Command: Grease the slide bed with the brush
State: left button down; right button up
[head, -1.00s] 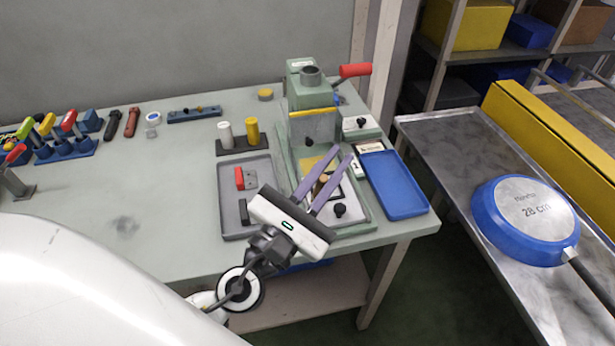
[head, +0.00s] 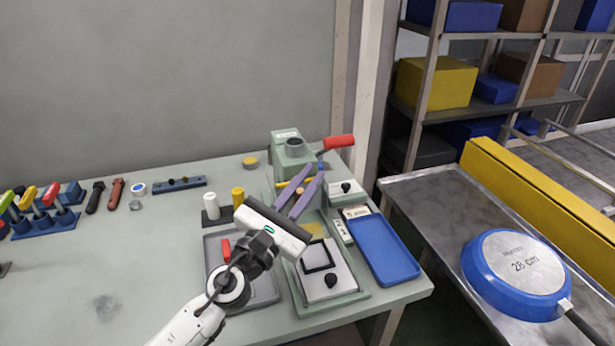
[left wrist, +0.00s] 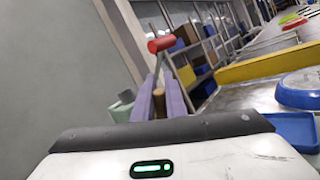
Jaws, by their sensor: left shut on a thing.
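My left gripper (head: 302,186) has purple fingers and is shut on the brush (head: 299,191). Only a small brown wooden piece of the brush shows between the fingers; its bristles are hidden. The brush also shows between the fingers in the left wrist view (left wrist: 159,104). The fingers are in front of the green press (head: 290,150), near its red-handled lever. Whether the brush touches the press I cannot tell. The slide bed (head: 316,229) shows a yellowish patch just below the gripper. The slide plate (head: 340,276), with a black square frame and knob, lies at its near end. My right gripper is out of view.
A grey tray (head: 266,291) lies left of the press base, a blue tray (head: 383,250) right of it. White and yellow bottles (head: 238,197) stand behind the grey tray. A blue pan (head: 514,273) lies upside down on the metal conveyor table. The bench's left middle is clear.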

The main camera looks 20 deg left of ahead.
pick_arm(q)
notch_tip(320, 180, down, 6)
jog(key=b, duration=0.5)
jog(key=shift+r, duration=0.2)
dwell(0.7)
jog(key=shift+f+b, duration=0.8)
dwell(0.3)
jog(key=shift+d, duration=0.1)
